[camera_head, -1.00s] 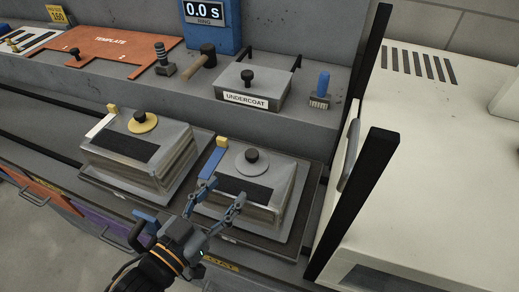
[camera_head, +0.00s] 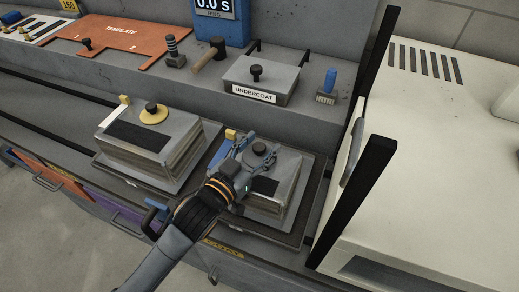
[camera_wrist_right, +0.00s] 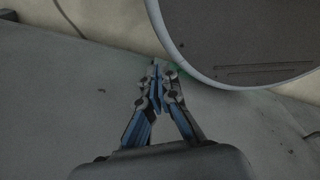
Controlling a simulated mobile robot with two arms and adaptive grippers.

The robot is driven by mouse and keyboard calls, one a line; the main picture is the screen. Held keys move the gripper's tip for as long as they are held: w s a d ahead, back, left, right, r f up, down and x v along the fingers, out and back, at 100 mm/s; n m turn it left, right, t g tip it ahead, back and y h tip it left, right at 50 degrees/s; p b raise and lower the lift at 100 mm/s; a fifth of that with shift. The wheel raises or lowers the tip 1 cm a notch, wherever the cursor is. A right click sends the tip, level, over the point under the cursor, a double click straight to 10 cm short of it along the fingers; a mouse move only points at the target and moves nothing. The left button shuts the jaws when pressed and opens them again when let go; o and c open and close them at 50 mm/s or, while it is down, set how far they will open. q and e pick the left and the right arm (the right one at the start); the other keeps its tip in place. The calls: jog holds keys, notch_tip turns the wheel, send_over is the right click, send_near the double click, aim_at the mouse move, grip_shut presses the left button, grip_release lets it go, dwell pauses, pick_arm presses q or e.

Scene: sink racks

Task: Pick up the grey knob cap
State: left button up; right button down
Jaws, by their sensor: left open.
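The grey knob cap (camera_head: 259,149), a grey disc with a dark knob, sits on top of the right-hand box (camera_head: 281,186). My left gripper (camera_head: 261,147) is open, with its fingers at either side of the knob in the head view. I cannot tell whether they touch it. The gripper and wrist hide part of the disc and the box's front. My right gripper (camera_wrist_right: 157,70) shows only in the right wrist view, with its fingertips together and nothing visible between them.
A similar box with a yellow knob cap (camera_head: 154,114) stands to the left. Behind are the UNDERCOAT box (camera_head: 262,80), a blue-handled brush (camera_head: 328,86) and a mallet (camera_head: 207,57). A black post (camera_head: 350,200) and a white cabinet (camera_head: 430,150) rise at the right.

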pick_arm(q)
grip_shut()
dwell(0.3)
